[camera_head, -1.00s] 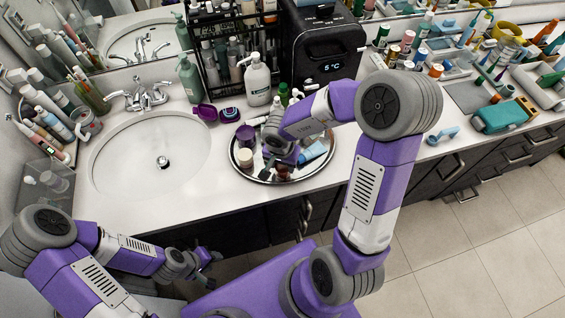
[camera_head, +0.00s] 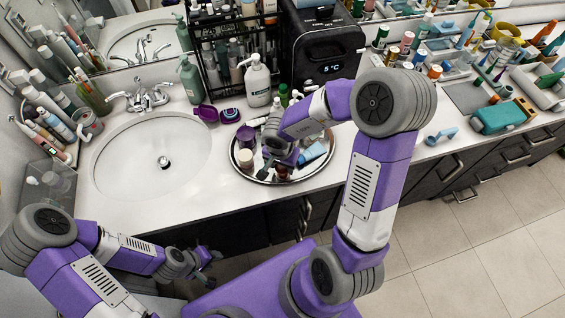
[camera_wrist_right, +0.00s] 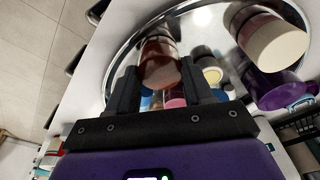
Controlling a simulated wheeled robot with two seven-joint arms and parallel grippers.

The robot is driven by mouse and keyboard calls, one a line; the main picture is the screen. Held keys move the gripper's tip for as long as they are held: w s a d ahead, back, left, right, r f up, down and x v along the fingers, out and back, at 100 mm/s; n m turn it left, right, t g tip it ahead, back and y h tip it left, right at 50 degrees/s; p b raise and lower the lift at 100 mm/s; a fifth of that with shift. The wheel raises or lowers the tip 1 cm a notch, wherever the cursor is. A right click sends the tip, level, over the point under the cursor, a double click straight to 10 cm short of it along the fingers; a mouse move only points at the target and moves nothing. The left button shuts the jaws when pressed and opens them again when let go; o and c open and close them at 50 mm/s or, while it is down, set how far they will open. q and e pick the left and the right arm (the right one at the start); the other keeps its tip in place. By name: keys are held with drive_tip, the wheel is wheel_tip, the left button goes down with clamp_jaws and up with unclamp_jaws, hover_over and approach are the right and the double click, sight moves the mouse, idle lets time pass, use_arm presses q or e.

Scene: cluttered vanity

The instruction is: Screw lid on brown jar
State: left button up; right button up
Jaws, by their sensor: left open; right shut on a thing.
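The brown jar (camera_wrist_right: 158,48) stands on the round silver tray (camera_wrist_right: 112,82), seen between my right fingers in the right wrist view. A lighter brown lid (camera_wrist_right: 163,73) is at its near end, in line with the jar; I cannot tell whether a gap lies between them. My right gripper (camera_wrist_right: 163,78) is shut on the lid, a finger on each side. In the head view the right gripper (camera_head: 279,158) reaches down over the tray, and my arm hides much of the jar. My left gripper (camera_head: 208,266) is open and empty, low in front of the cabinet.
A cream-lidded jar (camera_wrist_right: 272,45) and a purple jar (camera_wrist_right: 268,82) stand close beside the brown jar. A blue tube (camera_head: 312,152) lies at the tray's right. The sink (camera_head: 150,155) is to the left, a black box (camera_head: 322,50) behind.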

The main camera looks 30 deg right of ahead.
drive_tip(key=m+p, duration=0.2)
drive_tip(key=m, duration=0.1)
drive_tip(key=shift+f+m, duration=0.1)
drive_tip(key=shift+m, duration=0.3)
drive_tip(key=shift+r+m+g+p, duration=0.2)
drive_tip(key=shift+m+g+p, duration=0.1)
drive_tip(key=shift+m+p, duration=0.95)
drive_tip(key=o, duration=0.9)
drive_tip(key=shift+f+b, duration=0.2)
drive_tip(key=shift+b, duration=0.1)
drive_tip(key=o, duration=0.3)
drive_tip(key=shift+o, duration=0.5)
drive_tip(key=o, duration=0.3)
